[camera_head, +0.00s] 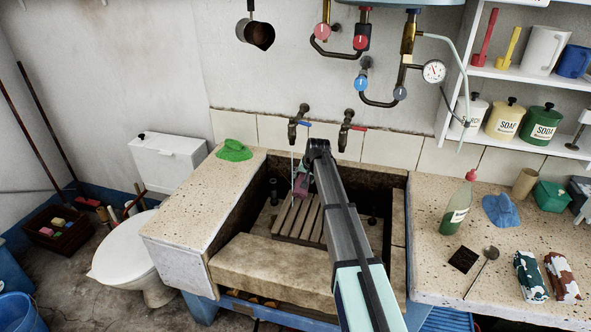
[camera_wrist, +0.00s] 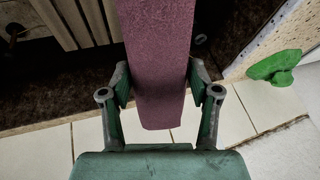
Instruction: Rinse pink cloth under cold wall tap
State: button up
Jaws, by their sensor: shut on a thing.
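The pink cloth (camera_head: 301,186) hangs low in the stone trough, below the left wall tap (camera_head: 294,128) with the blue lever (camera_head: 304,123). A thin pale stream of water (camera_head: 292,165) falls from that tap to the cloth's left edge; I cannot tell how much of the cloth it wets. In the wrist view my gripper (camera_wrist: 160,72) is shut on the cloth (camera_wrist: 158,45), with a finger on each side. In the head view my arm hides the gripper. The right tap (camera_head: 347,122) has a red lever; no stream shows there.
A wooden slatted rack (camera_head: 292,220) lies in the trough (camera_head: 255,262). A green cloth (camera_head: 233,150) lies on the left ledge. The right counter (camera_head: 425,260) holds a green bottle (camera_head: 456,208), a blue cloth (camera_head: 501,210) and other items. Pipes and a gauge (camera_head: 433,71) hang above.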

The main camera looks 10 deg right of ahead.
dwell(0.3)
jog(key=s+d+r+p, duration=0.1)
jog(key=s+r, duration=0.3)
jog(key=shift+s+p, duration=0.3)
jog(key=shift+s, duration=0.1)
jog(key=shift+d, duration=0.1)
dwell(0.5)
